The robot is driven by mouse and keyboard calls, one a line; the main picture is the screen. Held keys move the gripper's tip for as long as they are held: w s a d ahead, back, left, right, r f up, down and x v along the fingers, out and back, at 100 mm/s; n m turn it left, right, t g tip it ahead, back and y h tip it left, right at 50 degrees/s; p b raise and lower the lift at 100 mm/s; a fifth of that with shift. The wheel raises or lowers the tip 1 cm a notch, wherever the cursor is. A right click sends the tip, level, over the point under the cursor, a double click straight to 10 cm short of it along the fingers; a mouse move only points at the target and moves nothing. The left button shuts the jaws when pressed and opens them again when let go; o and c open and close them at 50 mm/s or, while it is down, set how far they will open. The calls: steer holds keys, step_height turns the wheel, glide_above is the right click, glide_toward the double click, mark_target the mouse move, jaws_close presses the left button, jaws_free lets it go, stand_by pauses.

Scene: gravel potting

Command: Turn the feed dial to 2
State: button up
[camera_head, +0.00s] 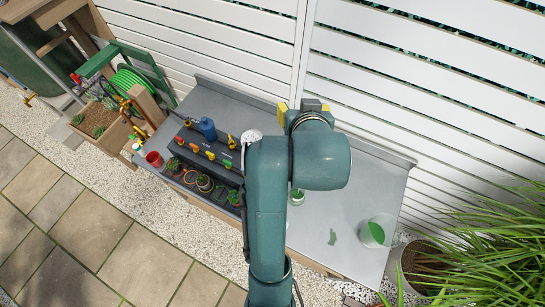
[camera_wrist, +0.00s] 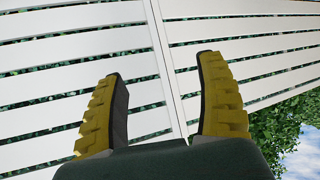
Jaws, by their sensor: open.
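My gripper (camera_head: 303,107) is raised over the back of the grey bench, near the white fence. In the wrist view its two yellow ribbed fingers (camera_wrist: 159,67) are spread apart with nothing between them. A dark box (camera_head: 190,160) on the left of the bench carries a row of small red, yellow and orange knobs (camera_head: 210,155). My gripper is to the right of this box and apart from it. I cannot tell which part is the feed dial, and no number or pointer is legible. My arm hides the middle of the bench.
A blue bottle (camera_head: 208,128) and a brass tap (camera_head: 231,142) stand at the box. A greenish translucent container (camera_head: 376,232) stands at the bench's right end. The white fence (camera_head: 420,90) rises behind the bench.

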steer(key=w+a+f+g+b, duration=0.2)
steer(key=f+b, duration=0.4)
steer(key=f, duration=0.6)
steer(key=w+a+f+g+b, duration=0.2)
steer(key=w+f+b, duration=0.2)
steer(key=f, duration=0.8)
steer(key=w+a+f+n+g+b, duration=0.1)
steer(key=w+a+f+g+b, duration=0.1)
steer(key=f+b, duration=0.6)
steer(key=shift+s+a+x, duration=0.1)
steer(key=shift+x, duration=0.75)
steer(key=shift+s+a+x, duration=0.15)
steer(key=shift+x, duration=0.65)
steer(key=shift+s+a+x, duration=0.1)
steer(key=shift+x, duration=0.75)
steer(key=shift+f, duration=0.15)
steer(key=c, duration=1.2)
